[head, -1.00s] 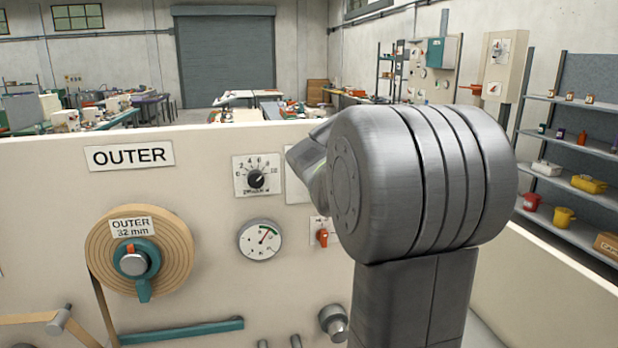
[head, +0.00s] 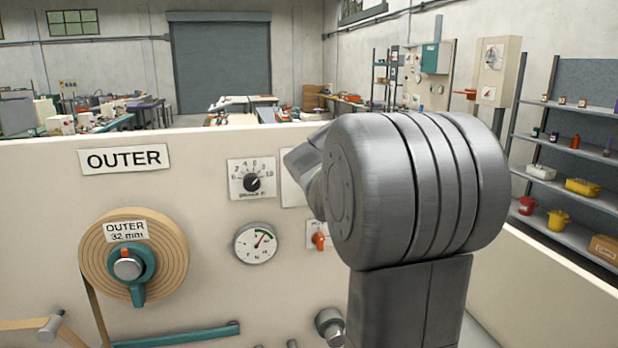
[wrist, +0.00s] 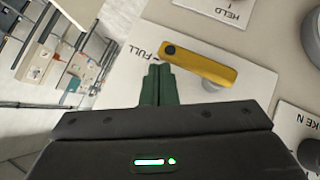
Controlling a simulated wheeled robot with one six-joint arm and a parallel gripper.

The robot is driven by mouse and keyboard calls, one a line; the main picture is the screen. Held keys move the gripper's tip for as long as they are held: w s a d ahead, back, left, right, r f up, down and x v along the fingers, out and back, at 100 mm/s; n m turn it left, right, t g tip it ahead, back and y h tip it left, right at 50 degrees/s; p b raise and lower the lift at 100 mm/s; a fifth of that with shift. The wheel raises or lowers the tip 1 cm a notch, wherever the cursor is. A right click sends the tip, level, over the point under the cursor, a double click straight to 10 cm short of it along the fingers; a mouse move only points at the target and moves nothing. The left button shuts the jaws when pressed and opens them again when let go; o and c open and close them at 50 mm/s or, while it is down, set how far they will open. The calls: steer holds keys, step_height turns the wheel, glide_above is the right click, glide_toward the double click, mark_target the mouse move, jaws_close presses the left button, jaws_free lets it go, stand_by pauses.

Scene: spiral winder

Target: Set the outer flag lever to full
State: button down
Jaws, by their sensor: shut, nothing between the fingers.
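In the wrist view, a yellow lever (wrist: 206,66) with a dark round spot at its left end lies across a pale plate. The plate has the word FULL (wrist: 145,54) near the lever's left end. My gripper (wrist: 157,72) has its green fingers shut and empty. The fingertips are just beside the lever's left end, on its lower-left side; I cannot tell if they touch it. The lever's right end lies over a pale round hub. In the head view my arm hides the gripper and the lever.
The head view shows the panel with an OUTER sign (head: 123,158), a tape roll (head: 170,262), a knob dial (head: 252,182), a gauge (head: 255,243) and a small orange switch (head: 319,240). In the wrist view a HELD plate (wrist: 228,11) and another plate (wrist: 298,128) flank the lever.

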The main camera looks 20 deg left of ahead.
steer(key=s+d+r, duration=0.2)
steer(key=s+r, duration=0.1)
steer(key=r, duration=0.2)
steer(key=s+d+r+p, duration=0.1)
steer(key=s+d+r, duration=0.1)
steer(key=r, duration=0.4)
steer(key=shift+s+p, duration=0.3)
steer(key=shift+s, duration=0.15)
